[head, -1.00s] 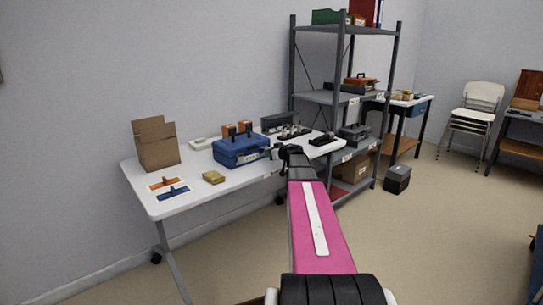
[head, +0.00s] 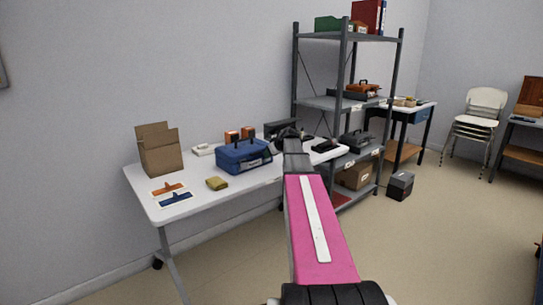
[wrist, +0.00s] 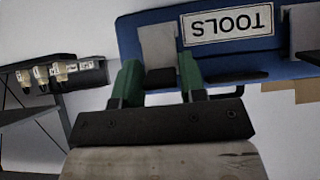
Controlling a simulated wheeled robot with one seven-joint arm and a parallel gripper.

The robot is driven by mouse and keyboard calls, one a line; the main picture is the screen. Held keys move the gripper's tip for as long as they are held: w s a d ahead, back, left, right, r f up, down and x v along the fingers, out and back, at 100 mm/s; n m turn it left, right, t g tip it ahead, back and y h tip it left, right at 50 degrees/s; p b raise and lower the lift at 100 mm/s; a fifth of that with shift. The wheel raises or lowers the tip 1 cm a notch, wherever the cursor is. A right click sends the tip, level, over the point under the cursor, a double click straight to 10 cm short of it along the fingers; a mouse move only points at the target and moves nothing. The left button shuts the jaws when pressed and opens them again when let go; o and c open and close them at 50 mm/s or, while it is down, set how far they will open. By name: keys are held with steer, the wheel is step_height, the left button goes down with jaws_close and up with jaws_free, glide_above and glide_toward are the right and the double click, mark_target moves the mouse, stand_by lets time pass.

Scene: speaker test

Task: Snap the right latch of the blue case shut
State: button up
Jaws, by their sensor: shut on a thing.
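The blue case (head: 240,158) stands on the white table in the head view. In the wrist view the case (wrist: 225,62) appears upside down, with its TOOLS label (wrist: 228,24). A grey latch plate, the right latch (wrist: 158,42), is left of the label there. My gripper (wrist: 160,66) has its two green fingers on either side of a dark tab in line with this latch and is shut on it. The contact itself is partly hidden by the fingers. Another grey latch (wrist: 305,28) shows at the right edge. In the head view my arm hides most of the gripper.
The white table (head: 205,205) also bears a cardboard box (head: 160,155), a yellow-green cloth or sponge (head: 217,183) and orange blocks behind the case. A grey metal shelf (head: 343,80) stands at the right.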

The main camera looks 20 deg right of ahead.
stand_by(0.3)
steer(key=o, duration=0.8)
steer(key=v, duration=1)
steer(key=shift+s+r, duration=0.25)
